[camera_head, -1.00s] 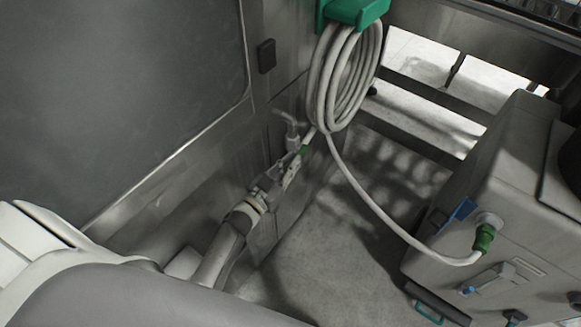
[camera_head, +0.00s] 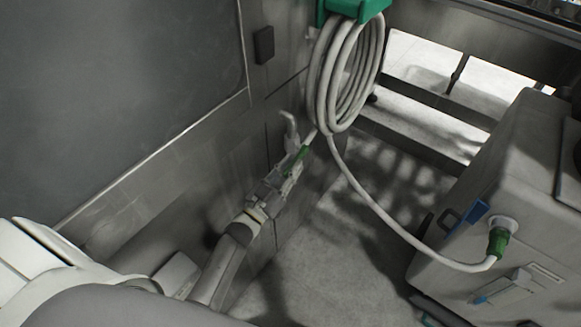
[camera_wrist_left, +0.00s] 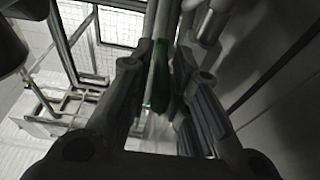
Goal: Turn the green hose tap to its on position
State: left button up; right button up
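The green tap handle (camera_head: 298,158) is low on the metal wall, under a grey bent pipe (camera_head: 290,128) and beside the coiled white hose (camera_head: 345,85). My left gripper (camera_head: 286,170) is right at the handle, with its fingers pointing up toward it. In the left wrist view the green handle (camera_wrist_left: 159,75) shows between the two fingers of the gripper (camera_wrist_left: 161,100). The fingers stand apart, with a gap around the green part. Whether a finger touches it cannot be told. Part of the tap is hidden by the fingers. My right gripper is not in view.
The hose coil hangs from a green holder (camera_head: 350,8). The hose runs down to a green connector (camera_head: 499,241) on a grey box (camera_head: 520,170) at the right. A dark switch box (camera_head: 264,44) is on the wall. The floor (camera_head: 335,240) between is clear.

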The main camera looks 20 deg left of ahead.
aim_at(291, 165)
pick_arm(q)
jog(key=shift+o, duration=0.8)
jog(key=shift+r, duration=0.1)
notch_tip(291, 165, up, 10)
jog(key=shift+f, duration=0.1)
